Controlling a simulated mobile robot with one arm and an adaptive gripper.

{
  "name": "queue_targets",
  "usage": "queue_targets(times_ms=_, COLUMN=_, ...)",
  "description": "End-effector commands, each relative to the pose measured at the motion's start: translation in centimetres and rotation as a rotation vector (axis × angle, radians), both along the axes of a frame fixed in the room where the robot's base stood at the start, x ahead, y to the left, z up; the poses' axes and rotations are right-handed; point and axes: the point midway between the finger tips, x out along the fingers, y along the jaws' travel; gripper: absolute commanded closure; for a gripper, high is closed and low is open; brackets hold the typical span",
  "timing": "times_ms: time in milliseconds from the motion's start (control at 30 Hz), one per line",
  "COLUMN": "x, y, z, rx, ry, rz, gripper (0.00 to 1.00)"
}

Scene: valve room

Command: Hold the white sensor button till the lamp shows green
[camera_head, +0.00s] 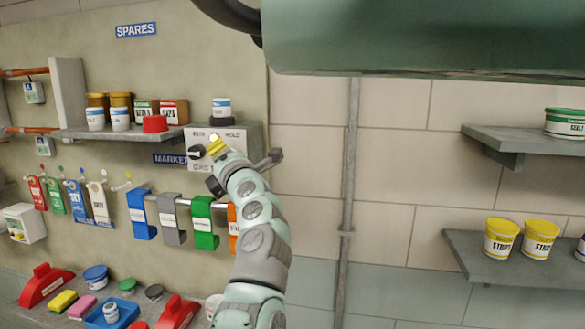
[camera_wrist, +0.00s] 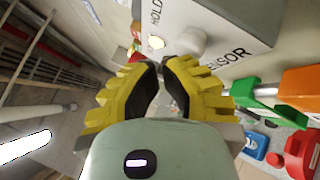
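The sensor box (camera_head: 247,139) is a pale grey panel on the wall, with HOLD and SENSOR lettering in the wrist view (camera_wrist: 235,25). The white sensor button (camera_wrist: 190,42) sticks out of its face in the wrist view. Beside it a small round lamp (camera_wrist: 156,42) glows pale yellowish-white, not green. My gripper (camera_head: 215,147) is at the box face. In the wrist view my gripper (camera_wrist: 160,66) has its yellow fingers drawn together at the tips, with nothing between them. The tips are close to the button; I cannot tell whether they touch it.
A black knob (camera_head: 195,152) sits on the box's left side. A white jar (camera_head: 221,106) stands on top. A shelf (camera_head: 80,133) with jars and boxes is to the left. Coloured clips (camera_head: 205,222) hang on a rail below. A large green pipe (camera_head: 420,36) crosses overhead.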

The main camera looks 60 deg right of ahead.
Motion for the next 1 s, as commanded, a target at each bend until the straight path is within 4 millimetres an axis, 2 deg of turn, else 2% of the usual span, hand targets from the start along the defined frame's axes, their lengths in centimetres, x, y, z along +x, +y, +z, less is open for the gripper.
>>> queue_targets(times_ms=1000, x=0.45, y=-0.46, z=-0.11, rx=0.001, ry=0.001, rz=0.006, gripper=1.00)
